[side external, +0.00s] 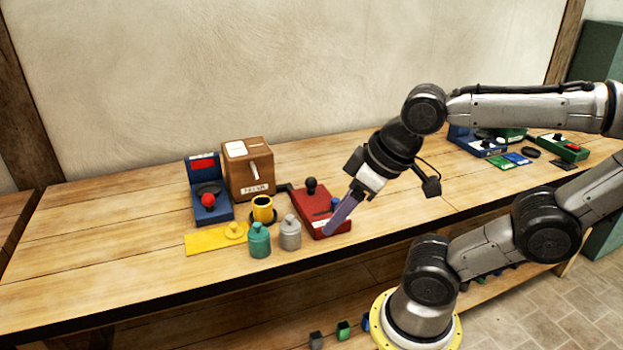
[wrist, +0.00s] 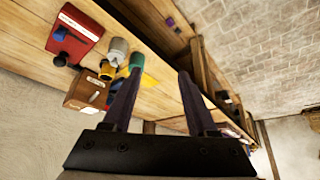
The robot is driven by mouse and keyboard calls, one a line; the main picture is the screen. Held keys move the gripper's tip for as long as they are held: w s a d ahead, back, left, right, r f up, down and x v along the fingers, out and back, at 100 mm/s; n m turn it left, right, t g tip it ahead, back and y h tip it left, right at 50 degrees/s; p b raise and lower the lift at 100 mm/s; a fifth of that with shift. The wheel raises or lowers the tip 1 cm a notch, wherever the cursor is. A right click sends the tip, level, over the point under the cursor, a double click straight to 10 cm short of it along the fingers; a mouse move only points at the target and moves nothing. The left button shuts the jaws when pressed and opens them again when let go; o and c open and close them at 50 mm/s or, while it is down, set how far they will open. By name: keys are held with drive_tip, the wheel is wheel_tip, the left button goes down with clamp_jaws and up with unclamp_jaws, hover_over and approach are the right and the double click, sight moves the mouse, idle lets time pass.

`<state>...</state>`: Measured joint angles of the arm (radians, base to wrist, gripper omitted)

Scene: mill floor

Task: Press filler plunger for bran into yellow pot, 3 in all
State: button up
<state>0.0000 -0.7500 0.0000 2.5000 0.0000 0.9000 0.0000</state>
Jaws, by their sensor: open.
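The yellow pot (side external: 263,213) stands upright at the front of a brown wooden box (side external: 250,172), with a dark opening on top. This box has a pale lever on its front and a label too small to read, so I cannot tell whether it is the bran filler. The pot shows partly in the wrist view (wrist: 105,73), beside the grey bottle. My gripper (side external: 336,228) is open and empty, pointing down over the front right part of a red device (side external: 308,213) with a black knob. The wrist view shows its two fingers (wrist: 158,75) apart.
A blue device (side external: 225,212) with a red knob stands left of the box. A teal bottle (side external: 259,241) and grey bottle (side external: 290,233) stand before the pot, beside a yellow mat (side external: 203,243) bearing a yellow lid (side external: 234,230). More devices and cards lie at right. The bench's left is clear.

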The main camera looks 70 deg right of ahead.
clamp_jaws()
idle(1.5)
